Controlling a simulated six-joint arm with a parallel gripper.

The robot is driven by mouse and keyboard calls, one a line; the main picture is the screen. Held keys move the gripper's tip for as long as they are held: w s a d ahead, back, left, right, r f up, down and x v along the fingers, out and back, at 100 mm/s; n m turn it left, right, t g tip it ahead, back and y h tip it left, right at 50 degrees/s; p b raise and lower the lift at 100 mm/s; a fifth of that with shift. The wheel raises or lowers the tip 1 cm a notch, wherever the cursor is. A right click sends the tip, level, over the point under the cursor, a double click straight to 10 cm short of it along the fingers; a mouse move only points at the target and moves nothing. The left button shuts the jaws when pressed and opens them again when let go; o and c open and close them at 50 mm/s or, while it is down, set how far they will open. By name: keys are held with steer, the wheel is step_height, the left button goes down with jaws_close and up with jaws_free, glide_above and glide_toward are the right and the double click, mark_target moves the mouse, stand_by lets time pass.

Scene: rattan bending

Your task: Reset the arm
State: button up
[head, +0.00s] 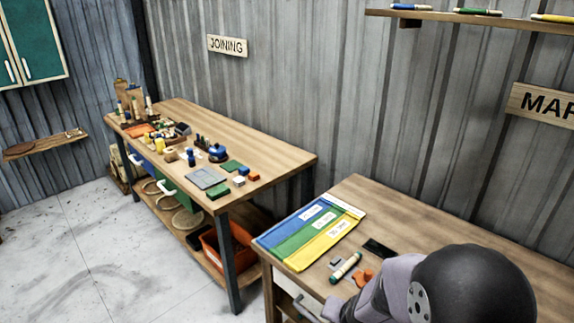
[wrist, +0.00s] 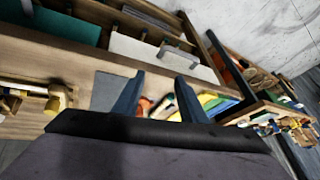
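My arm shows at the lower right of the head view, its dark rounded joint large and close. My gripper is hidden there. In the wrist view my gripper (wrist: 158,88) shows two dark fingers spread apart, with nothing held between them. Beyond the fingers a wooden surface and part of a coloured sheet (wrist: 218,104) show. In the head view this sheet (head: 307,234) has blue, green and yellow stripes with white labels and lies on the near table.
On the near table (head: 420,220), a green-and-cream marker (head: 346,267), orange pieces (head: 364,277) and a dark flat item (head: 378,249) lie close to my arm. A second table (head: 285,160) to the left is crowded with small items. A shelf (head: 480,19) hangs at upper right.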

steer(key=s+r+n+g, duration=0.2)
steer(key=s+n+g, duration=0.1)
steer(key=s, duration=0.5)
steer(key=s+r+n+g, duration=0.2)
steer(key=s+g, duration=0.1)
steer(key=s, duration=0.6)
step_height(320, 180, down, 13)
steer(key=b, duration=1.3)
steer(key=shift+w+d, duration=0.25)
steer(key=shift+d, duration=0.1)
